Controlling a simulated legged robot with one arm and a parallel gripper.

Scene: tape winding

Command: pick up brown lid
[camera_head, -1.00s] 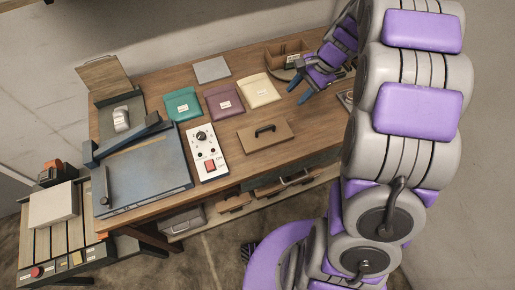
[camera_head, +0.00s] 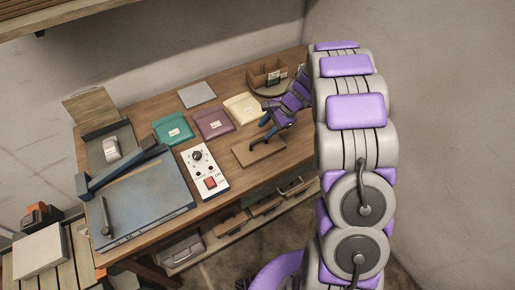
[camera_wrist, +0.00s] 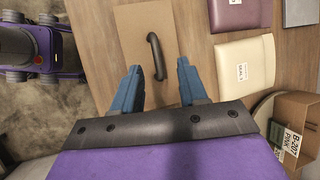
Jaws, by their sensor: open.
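The brown lid (camera_head: 258,152) lies flat on the wooden table near its front edge. It is a flat brown board with a dark handle, and in the wrist view the lid (camera_wrist: 135,30) shows the curved handle (camera_wrist: 156,56) standing on it. My gripper (camera_head: 267,131) is just above the lid at its far right side in the head view and partly hides the handle. In the wrist view my gripper (camera_wrist: 160,88) is open and empty, with its two blue fingers apart and the handle ahead of the gap between them. I cannot tell the exact height above the lid.
The cream pouch (camera_head: 242,108), purple pouch (camera_head: 213,124) and teal pouch (camera_head: 173,130) lie behind the lid. A white control box (camera_head: 203,170) stands left of it. A labelled brown box (camera_wrist: 297,125) is near my gripper. Bare table (camera_wrist: 194,50) separates lid and pouches.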

